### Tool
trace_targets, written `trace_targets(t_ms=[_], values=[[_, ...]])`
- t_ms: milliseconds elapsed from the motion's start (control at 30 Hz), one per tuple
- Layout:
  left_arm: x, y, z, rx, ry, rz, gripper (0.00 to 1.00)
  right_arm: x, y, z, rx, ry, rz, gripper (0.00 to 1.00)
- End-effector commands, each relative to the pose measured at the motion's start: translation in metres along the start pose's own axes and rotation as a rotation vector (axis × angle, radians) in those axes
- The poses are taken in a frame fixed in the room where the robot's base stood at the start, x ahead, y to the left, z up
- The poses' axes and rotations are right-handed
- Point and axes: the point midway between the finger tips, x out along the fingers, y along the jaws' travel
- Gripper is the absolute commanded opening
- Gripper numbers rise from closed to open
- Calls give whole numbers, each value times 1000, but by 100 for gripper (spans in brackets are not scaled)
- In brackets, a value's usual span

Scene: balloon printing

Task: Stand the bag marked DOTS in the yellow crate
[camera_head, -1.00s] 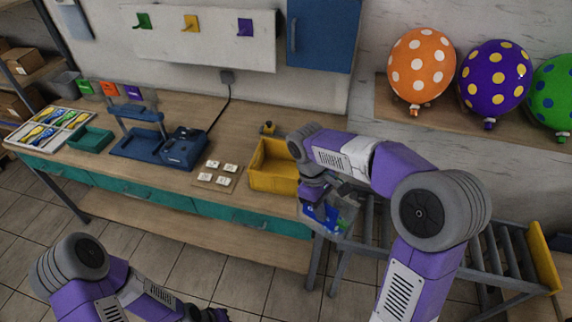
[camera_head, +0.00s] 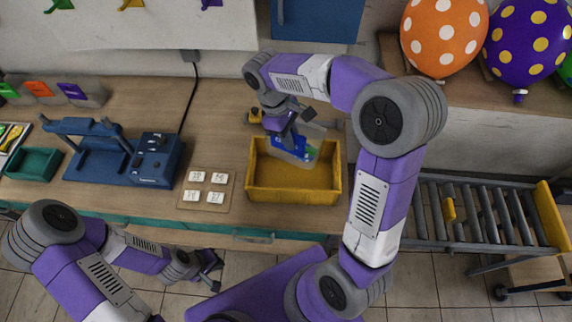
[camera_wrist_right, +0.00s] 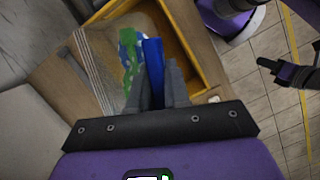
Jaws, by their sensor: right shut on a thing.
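The yellow crate (camera_head: 293,195) stands on the table near its front edge, and part of it shows in the right wrist view (camera_wrist_right: 184,38). My right gripper (camera_head: 290,134) is shut on a clear bag (camera_head: 292,149) with blue and green contents. The bag (camera_wrist_right: 127,62) hangs tilted at the crate's back part in the head view; I cannot tell whether its bottom is below the rim. Its marking cannot be read. My left gripper (camera_head: 214,272) is empty, fingers apart, low in front of the table and away from the crate.
A board with several white number cards (camera_head: 206,189) lies left of the crate. A blue machine (camera_head: 130,155) and a green tray (camera_head: 33,163) are further left. A small yellow object (camera_head: 254,117) sits behind the crate. A roller conveyor (camera_head: 470,212) stands at right.

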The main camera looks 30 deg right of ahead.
Motion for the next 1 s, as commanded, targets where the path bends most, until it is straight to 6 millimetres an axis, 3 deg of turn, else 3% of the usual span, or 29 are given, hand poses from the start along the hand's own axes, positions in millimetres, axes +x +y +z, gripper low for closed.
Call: trace_targets(t_ms=[500,767,1000], values=[[7,-3,0,0,0,0,0,116,-1,-34,-2,-6,-4,0],[8,-3,0,0,0,0,0,137,0,-41,0,-3,-1,0],[9,-4,0,0,0,0,0,168,-1,-50,-1,-5,-3,0]])
